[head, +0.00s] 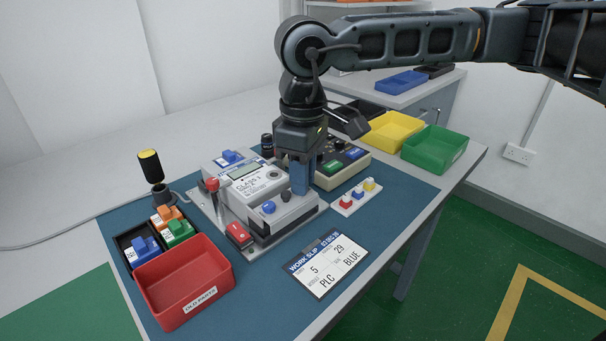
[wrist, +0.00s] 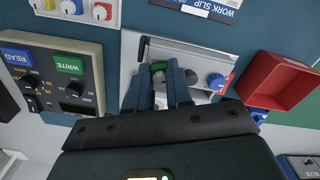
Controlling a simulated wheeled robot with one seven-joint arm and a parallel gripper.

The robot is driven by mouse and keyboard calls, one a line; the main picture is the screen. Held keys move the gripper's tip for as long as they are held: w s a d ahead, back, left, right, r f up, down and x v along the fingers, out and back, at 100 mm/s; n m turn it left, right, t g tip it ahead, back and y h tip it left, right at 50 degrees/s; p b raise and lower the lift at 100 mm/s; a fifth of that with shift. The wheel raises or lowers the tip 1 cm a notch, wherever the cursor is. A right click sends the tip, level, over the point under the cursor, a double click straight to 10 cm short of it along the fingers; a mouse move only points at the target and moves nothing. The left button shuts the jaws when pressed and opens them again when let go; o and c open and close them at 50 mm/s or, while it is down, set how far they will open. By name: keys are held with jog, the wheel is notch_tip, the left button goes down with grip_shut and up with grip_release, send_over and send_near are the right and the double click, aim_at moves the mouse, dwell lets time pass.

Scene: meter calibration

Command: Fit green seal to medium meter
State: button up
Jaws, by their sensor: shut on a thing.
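The light grey meter (head: 262,172) sits in a fixture on the blue mat, with its small display facing up. Its lower cover carries a blue round seal (head: 268,207) and a dark round part (head: 286,196); the cover also shows in the wrist view (wrist: 200,57). My gripper (head: 300,190) points down at the cover's right end. In the wrist view, my gripper (wrist: 165,72) is shut on a small green seal (wrist: 158,67), mostly hidden between the fingers. Whether the seal touches the cover cannot be told.
A white seal holder (head: 356,197) with red, blue and yellow seals stands to the right. A control box (head: 345,170) is behind my gripper. A red bin (head: 183,281), a module tray (head: 126,240) and a work slip (head: 326,264) lie in front. Yellow (head: 392,130) and green (head: 435,149) bins stand back right.

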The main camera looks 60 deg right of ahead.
jog(key=o, duration=0.9)
jog(key=shift+a, duration=0.1)
jog(key=shift+c, duration=0.4)
jog(key=o, duration=0.3)
jog(key=shift+o, duration=0.3)
jog(key=shift+r+p, duration=0.4)
jog(key=shift+r, duration=0.7)
jog(key=shift+r+p, duration=0.8)
jog(key=shift+r, duration=1.6)
grip_shut()
